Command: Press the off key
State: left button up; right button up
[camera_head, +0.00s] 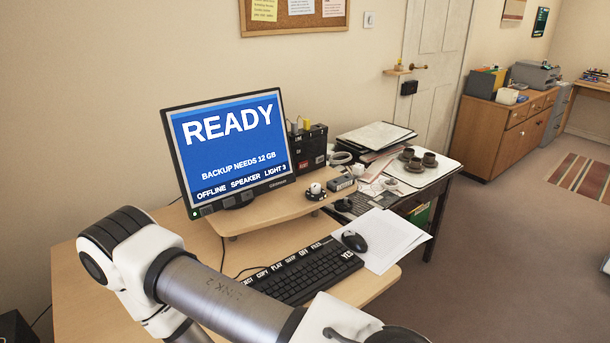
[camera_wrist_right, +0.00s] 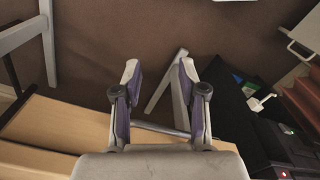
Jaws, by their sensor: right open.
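The black keyboard (camera_head: 312,274) lies on the desk below the monitor. A row of white-lettered labels runs along its back edge, and one of them reads OFF, marking the off key (camera_head: 303,252). A large key at the right end reads YES. My right gripper (camera_wrist_right: 158,75) is open and empty in the right wrist view, over brown floor beside a wooden furniture edge; no keyboard shows there. An arm of mine crosses the front of the head view and covers the desk's near part. My left gripper is not in view.
A monitor (camera_head: 231,146) reading READY stands behind the keyboard on a wooden riser (camera_head: 262,213). A black mouse (camera_head: 354,241) lies on white paper (camera_head: 388,247) to the right. A tray with cups (camera_head: 409,154) is farther back.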

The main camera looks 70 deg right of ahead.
aim_at(305, 253)
jog(key=z, duration=2)
